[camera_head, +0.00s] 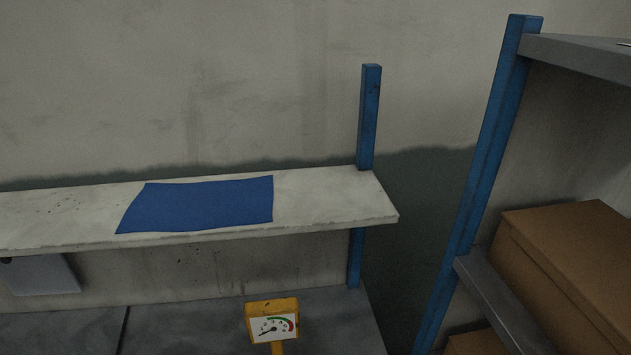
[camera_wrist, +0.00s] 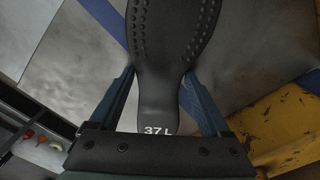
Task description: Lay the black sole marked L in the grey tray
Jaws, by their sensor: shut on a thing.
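In the wrist view a black sole (camera_wrist: 165,60) marked "37 L" lies between the two fingers of my gripper (camera_wrist: 160,85). The gripper is shut on the sole's narrower part, with the marked end towards the wrist and the studded wider part pointing away. The far end of the sole is cut off by the top of the picture. My gripper and the sole are not in the head view. I cannot make out a grey tray for certain in either view.
In the head view a blue mat (camera_head: 200,204) lies on a pale shelf (camera_head: 335,200). A yellow gauge (camera_head: 272,325) stands below it. Brown boxes (camera_head: 570,260) sit on a blue-posted rack at right. A worn yellow surface (camera_wrist: 275,130) is at the wrist view's right.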

